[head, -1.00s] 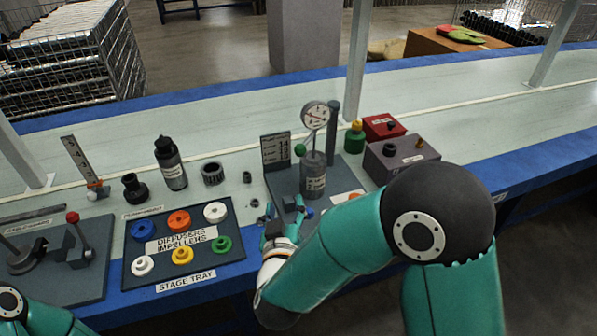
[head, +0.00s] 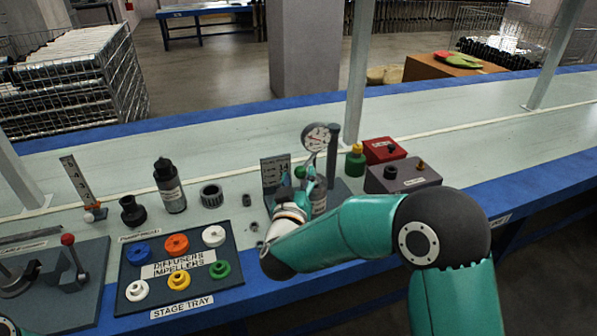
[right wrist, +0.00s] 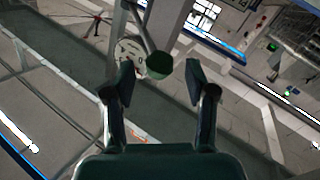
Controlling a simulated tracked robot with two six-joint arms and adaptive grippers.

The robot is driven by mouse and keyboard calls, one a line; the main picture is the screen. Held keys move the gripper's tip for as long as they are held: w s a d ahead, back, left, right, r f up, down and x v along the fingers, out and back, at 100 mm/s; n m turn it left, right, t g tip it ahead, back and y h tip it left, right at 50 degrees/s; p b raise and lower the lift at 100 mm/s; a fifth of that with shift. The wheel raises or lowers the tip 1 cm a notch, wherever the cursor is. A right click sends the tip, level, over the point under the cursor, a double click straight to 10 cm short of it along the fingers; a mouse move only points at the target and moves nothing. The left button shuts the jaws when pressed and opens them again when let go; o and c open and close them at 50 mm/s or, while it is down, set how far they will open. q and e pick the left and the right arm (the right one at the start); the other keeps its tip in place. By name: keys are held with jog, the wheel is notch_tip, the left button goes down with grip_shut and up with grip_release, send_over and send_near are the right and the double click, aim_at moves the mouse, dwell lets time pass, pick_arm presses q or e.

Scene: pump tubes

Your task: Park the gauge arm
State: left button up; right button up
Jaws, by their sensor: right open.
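The gauge arm carries a round white dial (head: 316,137) beside a dark upright post (head: 333,152) and has a green knob (head: 300,171) low on its left. A grey labelled cylinder (head: 319,203) stands below the dial, partly hidden by my right gripper. My right gripper (head: 308,177) is raised close to the green knob. In the right wrist view the green knob (right wrist: 159,67) shows between the spread fingertips of the right gripper (right wrist: 160,80), with the dial (right wrist: 130,57) behind it. I cannot tell whether they touch.
The stage tray (head: 128,292) with coloured rings lies left of my right arm. A black bottle (head: 170,188), a dark ring (head: 211,196) and small parts stand behind it. A green bottle (head: 355,163), red box (head: 384,151) and grey box (head: 404,177) stand right of the post.

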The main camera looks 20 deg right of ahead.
jog(key=shift+x, duration=1.3)
grip_shut()
jog(key=shift+a, duration=0.1)
jog(key=shift+w, duration=0.1)
